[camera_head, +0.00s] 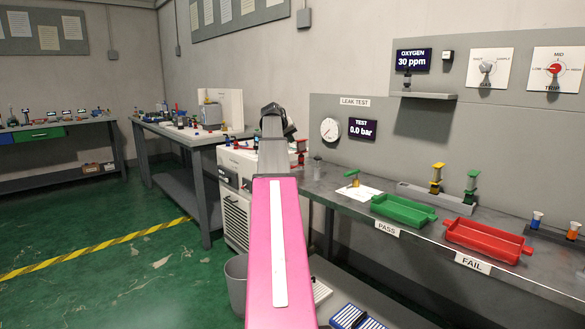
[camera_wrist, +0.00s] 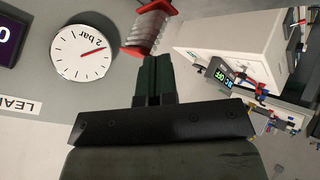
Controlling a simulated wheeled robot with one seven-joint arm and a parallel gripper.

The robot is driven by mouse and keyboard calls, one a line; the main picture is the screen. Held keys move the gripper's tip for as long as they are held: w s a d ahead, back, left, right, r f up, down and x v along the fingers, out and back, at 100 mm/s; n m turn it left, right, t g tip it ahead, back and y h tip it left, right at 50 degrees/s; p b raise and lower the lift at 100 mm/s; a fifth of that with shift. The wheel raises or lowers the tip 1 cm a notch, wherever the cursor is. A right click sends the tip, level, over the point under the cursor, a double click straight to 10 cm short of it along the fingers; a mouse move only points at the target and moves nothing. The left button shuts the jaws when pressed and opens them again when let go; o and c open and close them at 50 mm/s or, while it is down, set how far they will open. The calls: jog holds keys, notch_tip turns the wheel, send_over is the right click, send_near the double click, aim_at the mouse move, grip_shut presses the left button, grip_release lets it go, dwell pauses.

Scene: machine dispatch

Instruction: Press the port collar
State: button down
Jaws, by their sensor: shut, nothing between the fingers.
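My gripper (camera_wrist: 155,60) is shut and empty in the wrist view, its dark fingers together. Just beyond the fingertips is a fitting (camera_wrist: 148,34) with red ends and a pale ridged body, tilted in this picture. Whether the fingers touch it is unclear. In the head view my arm hides most of the gripper; a red fitting (camera_head: 301,148) shows just right of it at the bench's left end. A small grey cylinder (camera_head: 318,167) stands on the bench nearby. I cannot tell for certain which part is the port collar.
The leak test gauge (camera_head: 329,130) and a display (camera_head: 362,129) reading 0.0 bar are on the wall panel. A green tray (camera_head: 404,214), a red tray (camera_head: 487,242) and a rack (camera_head: 436,198) with yellow and green fittings occupy the bench. A white machine (camera_head: 236,215) stands behind my arm.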

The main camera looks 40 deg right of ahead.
jog(key=shift+f, duration=0.15)
jog(key=shift+f, duration=4.3)
jog(key=shift+f, duration=0.2)
jog(key=shift+f, duration=0.2)
jog(key=shift+f, duration=0.85)
jog(key=shift+r, duration=1.25)
jog(key=shift+r, duration=0.1)
jog(key=shift+r, duration=2.45)
